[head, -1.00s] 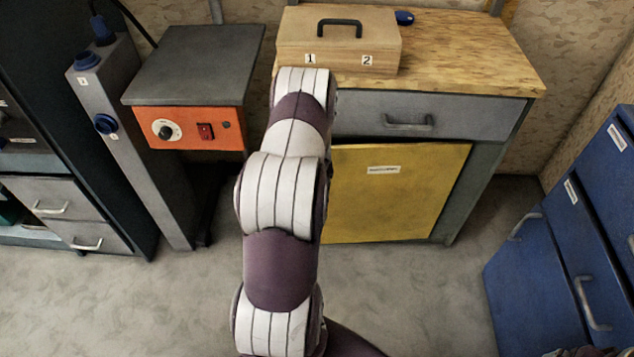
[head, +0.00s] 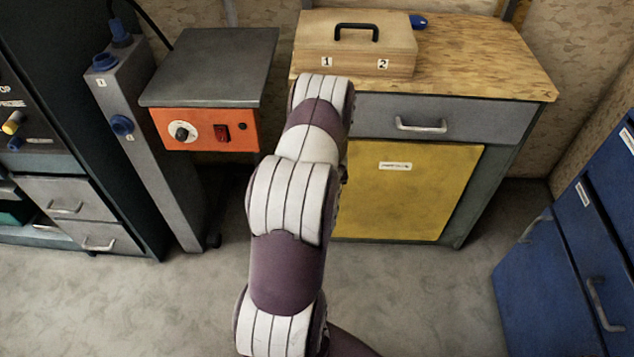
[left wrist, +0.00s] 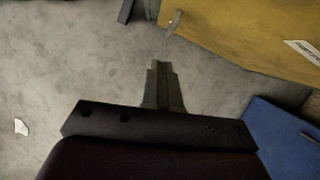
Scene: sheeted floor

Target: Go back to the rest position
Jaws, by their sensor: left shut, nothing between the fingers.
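My left gripper (left wrist: 158,75) shows in the left wrist view with its two fingers together and nothing between them. It points over the grey floor (left wrist: 80,60), left of a yellow door (left wrist: 235,30). In the head view one of my arms rises from the bottom middle and ends in front of the workbench's left side. No gripper can be made out there. My right gripper is in neither view.
A workbench (head: 480,70) with a yellow door (head: 405,190) carries a wooden box (head: 353,50). An orange-fronted unit (head: 205,130) and a grey post (head: 150,150) stand left. Blue drawers (head: 560,270) stand right. Grey floor is clear at lower left and right of the arm.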

